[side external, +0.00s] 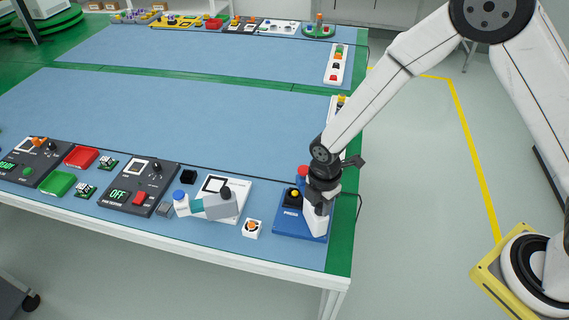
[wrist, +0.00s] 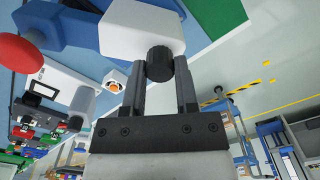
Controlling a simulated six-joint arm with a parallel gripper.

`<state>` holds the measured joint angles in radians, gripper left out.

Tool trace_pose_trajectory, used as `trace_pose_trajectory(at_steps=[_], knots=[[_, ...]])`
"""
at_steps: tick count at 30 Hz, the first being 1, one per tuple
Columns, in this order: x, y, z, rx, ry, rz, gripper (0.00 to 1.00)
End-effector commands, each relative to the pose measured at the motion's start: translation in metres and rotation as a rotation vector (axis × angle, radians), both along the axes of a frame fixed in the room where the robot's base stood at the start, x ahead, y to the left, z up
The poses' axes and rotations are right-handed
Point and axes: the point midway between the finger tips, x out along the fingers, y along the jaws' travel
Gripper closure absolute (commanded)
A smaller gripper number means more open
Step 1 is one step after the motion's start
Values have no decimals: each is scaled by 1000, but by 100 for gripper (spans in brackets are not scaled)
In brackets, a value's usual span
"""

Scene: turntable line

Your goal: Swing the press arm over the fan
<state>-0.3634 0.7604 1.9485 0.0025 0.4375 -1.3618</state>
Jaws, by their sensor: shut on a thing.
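The press has a blue base (side external: 288,224) marked PRESS at the table's front right corner. Its white arm (side external: 316,223) sticks out over the base's right side; in the wrist view the white arm (wrist: 140,25) ends by a black knob (wrist: 159,64). My gripper (side external: 319,207) is shut on that knob, with one finger on each side (wrist: 160,75). A small white block with an orange round piece (side external: 252,228), possibly the fan, stands left of the base, apart from the arm; it also shows in the wrist view (wrist: 113,84).
Further left are a white station with a grey arm (side external: 215,206) and a dark panel reading OFF (side external: 135,190). The blue mat (side external: 200,120) behind is clear.

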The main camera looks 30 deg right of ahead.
Motion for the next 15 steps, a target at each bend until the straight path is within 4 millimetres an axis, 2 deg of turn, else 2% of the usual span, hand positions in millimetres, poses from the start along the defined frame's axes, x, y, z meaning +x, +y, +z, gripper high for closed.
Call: trace_pose_trajectory(at_steps=[6, 15], knots=[[0, -2, 0, -2, 2, 142, 100], [0, -2, 0, -1, 1, 226, 100]])
